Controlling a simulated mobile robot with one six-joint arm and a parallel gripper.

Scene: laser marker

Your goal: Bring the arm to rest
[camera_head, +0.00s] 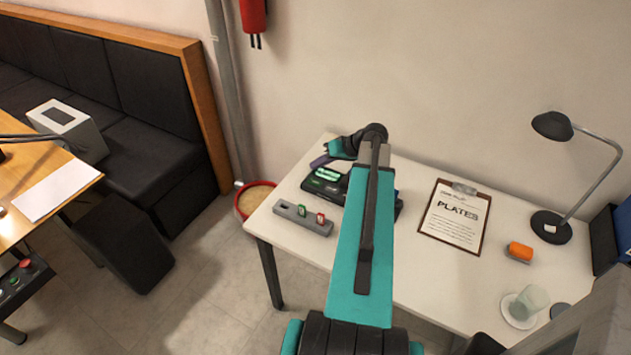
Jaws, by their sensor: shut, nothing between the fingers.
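My teal and dark grey arm (360,250) reaches up from the bottom of the head view over the white table (400,285). Its far end bends to the left near the table's back edge. My gripper (319,161) is small in the picture at the end of the wrist, shut and empty. It appears just behind a black tray-like device (318,187) with green pieces on it. The gap between gripper and device cannot be judged. My arm hides part of this device.
A grey holder (315,227) with a green and a red piece stands at the front left. A clipboard marked PLATES (440,228), an orange block (520,251), a black lamp (552,227) and a cup (533,297) on a saucer are to the right. The wall is close behind.

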